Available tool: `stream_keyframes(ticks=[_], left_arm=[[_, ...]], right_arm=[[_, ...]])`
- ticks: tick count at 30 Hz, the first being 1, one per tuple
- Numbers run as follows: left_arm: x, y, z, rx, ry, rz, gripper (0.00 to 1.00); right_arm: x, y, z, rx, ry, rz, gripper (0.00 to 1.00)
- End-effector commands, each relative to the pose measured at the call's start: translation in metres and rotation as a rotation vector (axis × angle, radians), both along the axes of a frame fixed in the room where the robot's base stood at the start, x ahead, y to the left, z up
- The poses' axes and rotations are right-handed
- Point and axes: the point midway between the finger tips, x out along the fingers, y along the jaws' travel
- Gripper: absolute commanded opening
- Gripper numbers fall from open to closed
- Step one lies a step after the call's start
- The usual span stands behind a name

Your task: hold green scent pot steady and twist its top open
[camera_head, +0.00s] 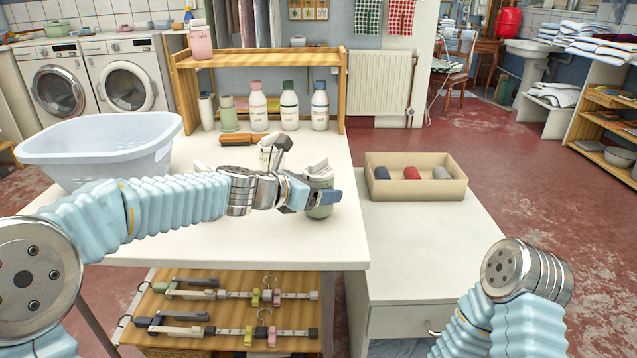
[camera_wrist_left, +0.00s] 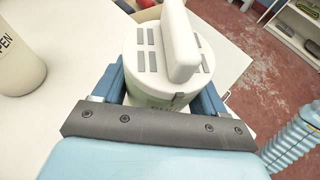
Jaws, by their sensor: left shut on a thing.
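The green scent pot (camera_head: 320,212) stands near the right edge of the white table. Its white top (camera_head: 318,168) has a raised bar handle and dark slots, clear in the left wrist view (camera_wrist_left: 152,62). My left gripper (camera_head: 314,194) is shut on the pot's green body, with a blue finger on either side below the top. The top looks seated on the pot. In the left wrist view the fingers (camera_wrist_left: 160,98) flank the pot, and its lower part is hidden. My right arm is at the lower right of the head view, but its gripper is out of view.
A white container (camera_head: 268,158) stands just behind my left wrist. Several bottles (camera_head: 289,108) stand by the wooden shelf (camera_head: 185,88). A pale basket (camera_head: 75,150) is at the left. An open box (camera_head: 380,190) with rolled cloths sits on the right-hand cabinet.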

Motion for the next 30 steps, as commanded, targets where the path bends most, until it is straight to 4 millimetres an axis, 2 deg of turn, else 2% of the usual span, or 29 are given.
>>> stream_keyframes(ticks=[26,27,29,30], left_arm=[[-0.0002,0.0001,-0.0099,0.000,0.000,0.001,0.40],[-0.0002,0.0000,-0.0097,0.000,0.000,0.001,0.78],[-0.0002,0.0000,-0.0097,0.000,0.000,0.000,0.87],[-0.0002,-0.0001,-0.0096,0.000,0.000,0.000,0.87]], right_arm=[[0.0000,0.0000,0.0000,0.000,0.000,0.000,0.00],[0.0000,0.0000,0.0000,0.000,0.000,0.000,0.00],[0.0000,0.0000,0.0000,0.000,0.000,0.000,0.00],[0.0000,0.0000,0.0000,0.000,0.000,0.000,0.00]])
